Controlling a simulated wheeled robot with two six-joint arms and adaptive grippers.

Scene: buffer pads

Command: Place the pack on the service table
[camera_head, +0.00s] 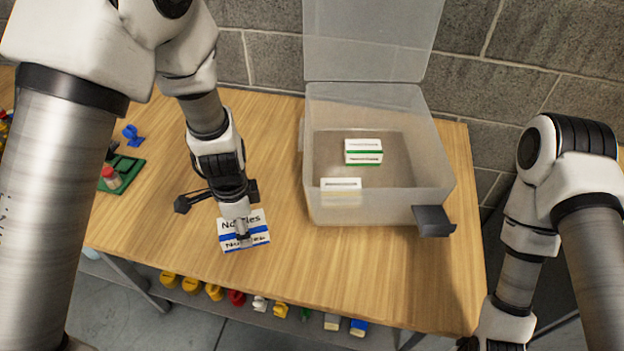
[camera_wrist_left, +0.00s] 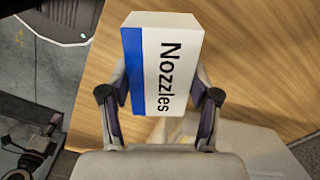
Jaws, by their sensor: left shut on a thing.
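The pack is a white box with a blue band and the word "Nozzles" (camera_head: 260,237). It also shows large in the left wrist view (camera_wrist_left: 165,65), between the two fingers. My left gripper (camera_head: 242,228) is shut on the pack over the front left part of the wooden table (camera_head: 380,275). Whether the pack touches the tabletop I cannot tell. My right gripper is at the lower right edge of the head view, beside the table; its fingers do not show clearly.
A clear open bin (camera_head: 430,185) with its lid up holds two white packs, one with a green band (camera_head: 363,151). A green board (camera_head: 122,175) and a blue part (camera_head: 131,134) lie at the left. A shelf below holds several coloured items. The table's front right is bare.

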